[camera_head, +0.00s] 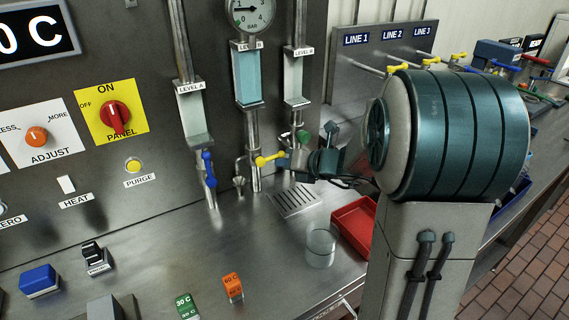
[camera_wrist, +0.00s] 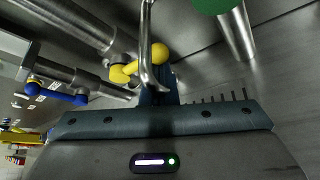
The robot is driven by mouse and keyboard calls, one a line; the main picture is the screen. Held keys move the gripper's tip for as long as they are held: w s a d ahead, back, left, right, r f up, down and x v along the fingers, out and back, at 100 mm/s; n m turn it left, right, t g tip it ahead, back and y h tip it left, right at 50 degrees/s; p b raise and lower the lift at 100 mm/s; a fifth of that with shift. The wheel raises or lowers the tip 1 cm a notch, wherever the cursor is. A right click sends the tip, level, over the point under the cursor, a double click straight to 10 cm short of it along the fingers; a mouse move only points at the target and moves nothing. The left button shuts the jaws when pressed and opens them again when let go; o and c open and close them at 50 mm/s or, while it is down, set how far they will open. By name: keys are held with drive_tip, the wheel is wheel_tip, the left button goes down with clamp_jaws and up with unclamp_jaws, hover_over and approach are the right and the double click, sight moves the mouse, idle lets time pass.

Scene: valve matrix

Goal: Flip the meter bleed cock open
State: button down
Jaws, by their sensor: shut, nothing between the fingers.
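No label reading meter bleed cock is legible. A yellow lever cock (camera_head: 269,159) sits on the pipe below the middle, blue-filled level tube. Its handle points right, slightly upward, toward my gripper. In the wrist view the yellow handle (camera_wrist: 124,72) and its round end show just beyond my fingers, partly crossed by a thin bent metal spout. My gripper (camera_head: 290,160) is shut and empty, close to the right end of the yellow handle; I cannot tell if it touches. The shut fingers also show in the wrist view (camera_wrist: 157,97).
A blue lever (camera_head: 209,168) is on the pipe to the left, and a green knob (camera_head: 303,136) is near my gripper on the right. A drain grate (camera_head: 294,201), a clear beaker (camera_head: 320,247) and a red tray (camera_head: 356,226) are below.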

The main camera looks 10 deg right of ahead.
idle(0.4)
drive_tip(key=f+b, duration=0.1)
drive_tip(key=a+f+b, duration=0.1)
drive_tip(key=s+f+b, duration=0.1)
drive_tip(key=b, duration=0.1)
drive_tip(key=shift+s+a+f, duration=0.1)
drive_tip(key=shift+a+f, duration=0.15)
drive_tip(key=shift+f, duration=0.05)
drive_tip(key=p+v, duration=0.2)
drive_tip(key=v, duration=0.8)
drive_tip(key=shift+r, duration=0.35)
drive_tip(key=shift+s+a+r+p, duration=0.1)
drive_tip(key=shift+a+r+p, duration=0.15)
drive_tip(key=shift+p, duration=0.75)
drive_tip(key=shift+f+p, duration=0.1)
drive_tip(key=shift+p, duration=0.3)
drive_tip(key=shift+a+f+n, duration=0.1)
drive_tip(key=shift+f+n, duration=0.15)
drive_tip(key=shift+n, duration=0.05)
